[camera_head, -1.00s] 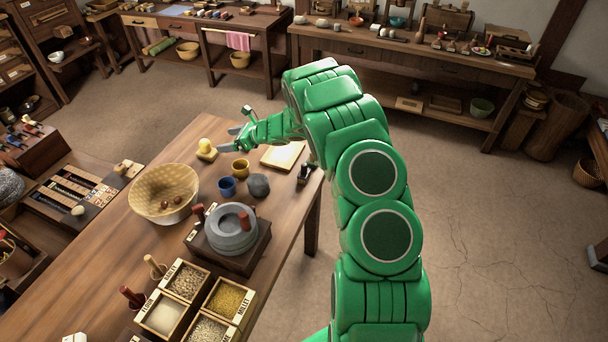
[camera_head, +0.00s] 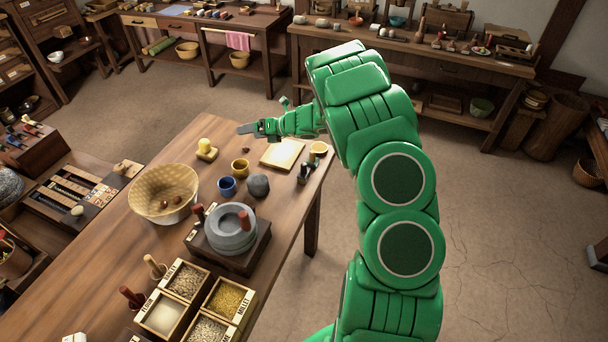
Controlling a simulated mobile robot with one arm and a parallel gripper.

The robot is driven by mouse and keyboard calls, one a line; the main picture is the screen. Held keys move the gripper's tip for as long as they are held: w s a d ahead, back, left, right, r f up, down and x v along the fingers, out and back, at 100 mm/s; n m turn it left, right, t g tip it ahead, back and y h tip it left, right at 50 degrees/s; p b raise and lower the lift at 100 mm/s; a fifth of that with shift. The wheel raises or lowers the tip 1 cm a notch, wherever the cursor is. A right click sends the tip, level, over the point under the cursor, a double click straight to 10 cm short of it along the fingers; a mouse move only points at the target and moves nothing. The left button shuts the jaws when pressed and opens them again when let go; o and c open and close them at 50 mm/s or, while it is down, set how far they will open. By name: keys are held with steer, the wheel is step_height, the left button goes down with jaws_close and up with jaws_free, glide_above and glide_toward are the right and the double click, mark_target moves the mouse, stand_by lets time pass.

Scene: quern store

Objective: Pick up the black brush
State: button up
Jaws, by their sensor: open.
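A small dark object (camera_head: 306,173), which looks like the black brush, lies near the right edge of the wooden table (camera_head: 120,240). It is too small to make out its bristles clearly. My gripper (camera_head: 246,129) is above the far end of the table, pointing left, beyond the pale board and up-left of the dark object. Its grey fingers are open, with nothing seen between them. My green arm passes to the right of the dark object and leaves it in view.
A stone quern (camera_head: 231,235), a basket (camera_head: 150,209) and grain boxes (camera_head: 163,315) stand nearer.

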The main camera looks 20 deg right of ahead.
steer(key=s+d+m+t, duration=0.2)
steer(key=s+d+m, duration=1.45)
steer(key=m, duration=1.15)
glide_toward(301, 173)
steer(key=w+a, duration=0.1)
steer(key=w+a+f, duration=0.1)
steer(key=shift+w+f, duration=0.3)
steer(key=shift+w, duration=0.05)
steer(key=shift+x, duration=3.85)
steer(key=shift+d+f, duration=0.15)
steer(key=shift+c, duration=0.3)
steer(key=c, duration=1)
